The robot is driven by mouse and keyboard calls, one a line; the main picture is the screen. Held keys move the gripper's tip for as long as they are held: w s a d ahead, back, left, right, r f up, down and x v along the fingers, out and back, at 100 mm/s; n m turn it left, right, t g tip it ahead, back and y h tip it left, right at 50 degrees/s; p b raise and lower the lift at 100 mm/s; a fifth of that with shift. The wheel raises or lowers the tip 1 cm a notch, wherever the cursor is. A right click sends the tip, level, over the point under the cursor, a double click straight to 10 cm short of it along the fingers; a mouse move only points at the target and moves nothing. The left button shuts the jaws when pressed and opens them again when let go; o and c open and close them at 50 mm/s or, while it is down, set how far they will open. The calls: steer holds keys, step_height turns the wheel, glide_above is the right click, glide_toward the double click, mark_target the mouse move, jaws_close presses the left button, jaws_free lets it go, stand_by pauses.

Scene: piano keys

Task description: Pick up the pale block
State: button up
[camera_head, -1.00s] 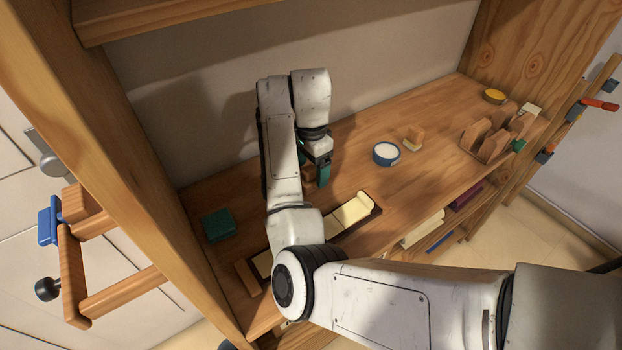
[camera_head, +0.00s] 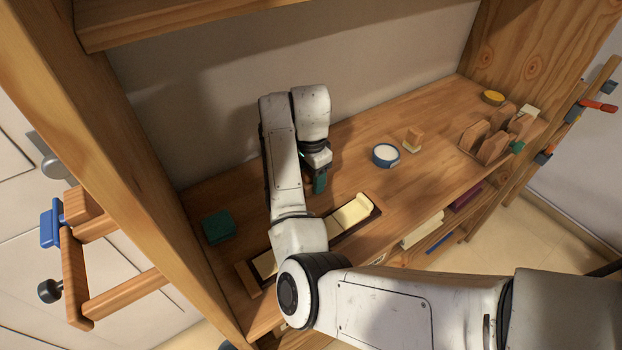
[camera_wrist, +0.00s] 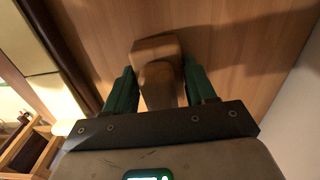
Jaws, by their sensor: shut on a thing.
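A wooden block (camera_wrist: 158,78), brown in the wrist view's shade, sits between the two green fingers of my gripper (camera_wrist: 160,68). The fingers are shut on it from both sides. In the head view my gripper (camera_head: 319,184) is low over the wooden shelf, behind the row of cream keys (camera_head: 352,211). There the block is mostly hidden by the gripper and the arm. I cannot tell whether its underside touches the shelf.
A teal block (camera_head: 218,227) lies at the shelf's left. A blue-rimmed round dish (camera_head: 386,155), a small wooden piece on a pale base (camera_head: 412,138), a wooden rack (camera_head: 492,146) and a yellow disc (camera_head: 493,97) stand to the right. The back wall (camera_head: 400,60) is close behind.

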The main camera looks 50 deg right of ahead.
steer(key=shift+c, duration=1.2)
steer(key=shift+r, duration=0.1)
